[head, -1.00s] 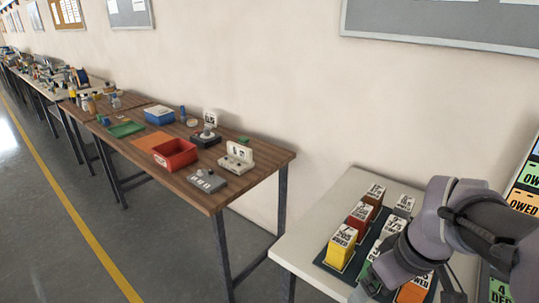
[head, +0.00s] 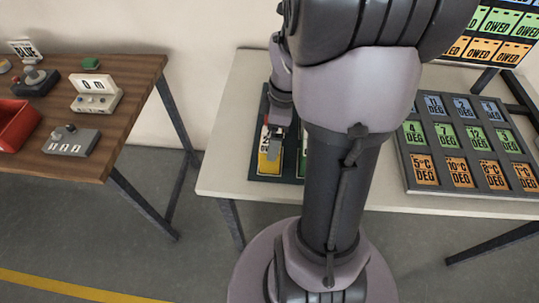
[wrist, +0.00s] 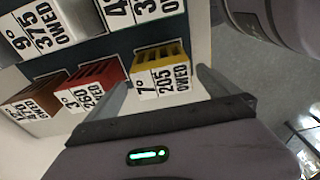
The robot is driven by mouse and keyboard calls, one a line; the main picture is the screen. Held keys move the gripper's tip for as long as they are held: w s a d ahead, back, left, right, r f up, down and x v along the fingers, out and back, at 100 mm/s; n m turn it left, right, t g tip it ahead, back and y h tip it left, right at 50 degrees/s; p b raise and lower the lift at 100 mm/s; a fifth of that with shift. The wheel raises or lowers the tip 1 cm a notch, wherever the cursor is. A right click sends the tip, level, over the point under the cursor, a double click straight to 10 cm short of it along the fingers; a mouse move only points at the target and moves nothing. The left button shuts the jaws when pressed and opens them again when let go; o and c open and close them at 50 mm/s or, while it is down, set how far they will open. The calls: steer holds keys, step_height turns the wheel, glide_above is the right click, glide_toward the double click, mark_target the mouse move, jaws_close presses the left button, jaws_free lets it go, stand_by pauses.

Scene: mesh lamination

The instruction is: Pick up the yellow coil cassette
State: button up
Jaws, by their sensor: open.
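The yellow coil cassette (wrist: 158,55) has a white label reading 7°, 205 and OWED. In the wrist view it sits at the end of a row on the dark tray (wrist: 122,42). My open gripper (wrist: 163,77) has one finger toward each side of it; I cannot tell how deep the fingers reach. My arm hides much of the tray there.
A red cassette (wrist: 96,75) and a brown cassette (wrist: 38,97) stand in the same row, the red one nearest. A panel of coloured cards (head: 468,140) lies right of my arm. A wooden table (head: 130,85) stands left across a gap.

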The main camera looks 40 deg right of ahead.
steer(key=f+b, duration=0.1)
steer(key=f, duration=0.1)
steer(key=f+b, duration=0.1)
steer(key=f, duration=0.1)
steer(key=w+a+f+b, duration=0.1)
steer(key=f, duration=0.1)
steer(key=shift+r, duration=0.2)
steer(key=c, duration=1.8)
steer(key=shift+r, duration=0.1)
steer(key=shift+c, duration=0.8)
